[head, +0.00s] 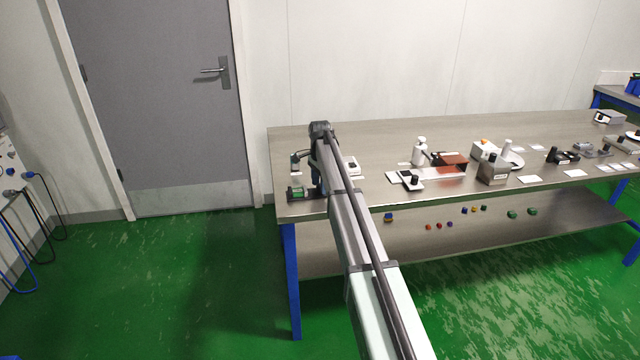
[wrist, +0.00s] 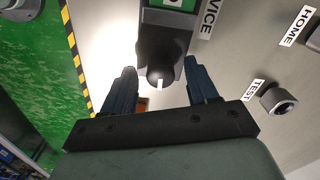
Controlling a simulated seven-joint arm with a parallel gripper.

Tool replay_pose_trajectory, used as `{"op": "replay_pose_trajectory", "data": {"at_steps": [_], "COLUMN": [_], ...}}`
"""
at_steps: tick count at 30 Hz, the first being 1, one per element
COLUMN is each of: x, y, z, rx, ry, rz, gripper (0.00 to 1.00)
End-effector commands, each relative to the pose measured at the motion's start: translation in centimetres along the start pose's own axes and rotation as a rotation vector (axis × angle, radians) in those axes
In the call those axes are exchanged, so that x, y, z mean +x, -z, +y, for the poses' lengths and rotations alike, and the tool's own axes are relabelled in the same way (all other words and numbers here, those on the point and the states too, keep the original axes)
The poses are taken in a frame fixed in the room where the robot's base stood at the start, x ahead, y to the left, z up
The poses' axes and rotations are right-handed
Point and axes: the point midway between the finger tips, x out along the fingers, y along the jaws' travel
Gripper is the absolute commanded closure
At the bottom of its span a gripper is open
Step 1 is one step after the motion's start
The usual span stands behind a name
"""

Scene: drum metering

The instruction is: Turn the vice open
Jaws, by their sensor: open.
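The vice (wrist: 168,20) is a dark block with a green panel at the top of the wrist view, beside a label reading VICE (wrist: 208,18). A dark rounded knob (wrist: 158,72) with a short white mark sticks out from it toward my gripper. My gripper (wrist: 159,68) is open, with one finger on each side of the knob and visible gaps to it. In the head view, a dark unit with a green face (head: 297,193), apparently the vice, sits at the table's front left corner, partly beside my arm.
A round metal knob (wrist: 280,101) stands by a TEST label (wrist: 253,91), with a HOME label (wrist: 296,26) farther up. A yellow and black strip (wrist: 73,50) runs along the left. Several devices crowd the steel table (head: 380,140) to the right.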

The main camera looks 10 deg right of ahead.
Motion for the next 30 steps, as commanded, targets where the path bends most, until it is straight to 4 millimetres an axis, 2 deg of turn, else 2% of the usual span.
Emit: {"op": "replay_pose_trajectory", "data": {"at_steps": [8, 26, 30], "x": [0.11, 0.08, 0.08], "y": [0.00, 0.00, 0.00], "z": [0.00, -0.01, -0.01], "rx": [0.000, 0.000, -0.004], "ry": [0.000, 0.000, 0.000], "rz": [0.000, 0.000, 0.000], "gripper": [0.42, 0.97, 0.98]}}
